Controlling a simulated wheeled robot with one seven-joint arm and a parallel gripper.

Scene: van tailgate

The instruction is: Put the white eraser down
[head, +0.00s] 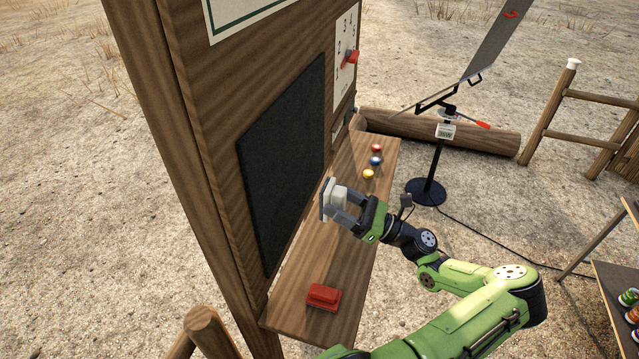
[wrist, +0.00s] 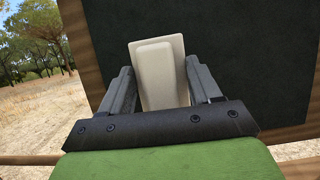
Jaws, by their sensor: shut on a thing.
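The white eraser (head: 337,197) is held between the fingers of my gripper (head: 346,208), in front of the lower right part of the dark board (head: 285,160) and above the wooden shelf (head: 306,275). In the wrist view the eraser (wrist: 160,75) stands between the two grey fingers of my gripper (wrist: 163,95), with the dark board (wrist: 240,50) behind it. My gripper is shut on the eraser. I cannot tell whether the eraser touches the board.
A red eraser (head: 323,297) lies on the near end of the shelf. Red (head: 376,148), blue (head: 375,160) and yellow (head: 368,174) round items sit toward its far end. A black stand (head: 428,190) is beyond the shelf on the right. The shelf between is mostly clear.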

